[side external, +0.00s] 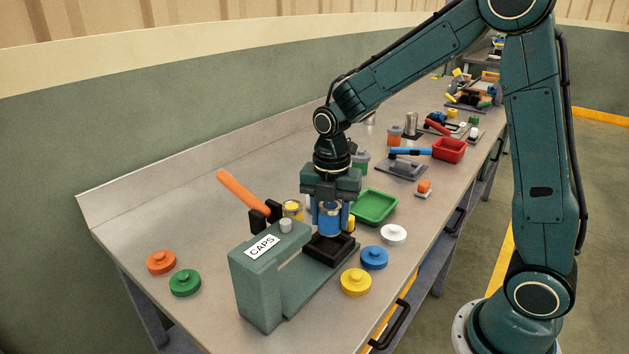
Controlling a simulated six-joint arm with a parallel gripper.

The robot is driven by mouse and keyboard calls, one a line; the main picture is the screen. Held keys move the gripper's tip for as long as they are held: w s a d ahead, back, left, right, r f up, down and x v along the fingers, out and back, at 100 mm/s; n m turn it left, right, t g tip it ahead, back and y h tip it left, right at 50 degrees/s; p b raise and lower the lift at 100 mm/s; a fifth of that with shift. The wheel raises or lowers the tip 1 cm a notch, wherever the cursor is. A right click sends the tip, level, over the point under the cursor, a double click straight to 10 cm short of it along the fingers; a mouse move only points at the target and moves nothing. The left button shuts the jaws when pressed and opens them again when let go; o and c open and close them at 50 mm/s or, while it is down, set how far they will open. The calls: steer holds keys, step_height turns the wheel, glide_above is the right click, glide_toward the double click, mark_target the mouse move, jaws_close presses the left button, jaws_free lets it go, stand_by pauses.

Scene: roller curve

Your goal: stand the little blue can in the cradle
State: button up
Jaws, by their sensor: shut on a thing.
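The little blue can (329,220) is upright between the fingers of my gripper (329,216), which is shut on it. The can has a pale metallic top edge, and my fingers hide parts of its sides. The cradle (331,250), a dark square holder, is right below the can on the green base of the press marked CAPS. The can's lower end is at the cradle's opening; I cannot tell whether it touches the bottom.
The CAPS press body (258,285) stands close in front, with an orange lever (243,195) rising at left. A yellow can (292,209) is just behind. Blue (374,258), yellow (356,283) and white (394,235) caps lie at right. A green tray (375,207) is behind.

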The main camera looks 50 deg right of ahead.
mark_target(330, 233)
steer(key=shift+f, duration=1.05)
steer(key=shift+s+f, duration=0.1)
steer(key=shift+f, duration=1.2)
stand_by(2.1)
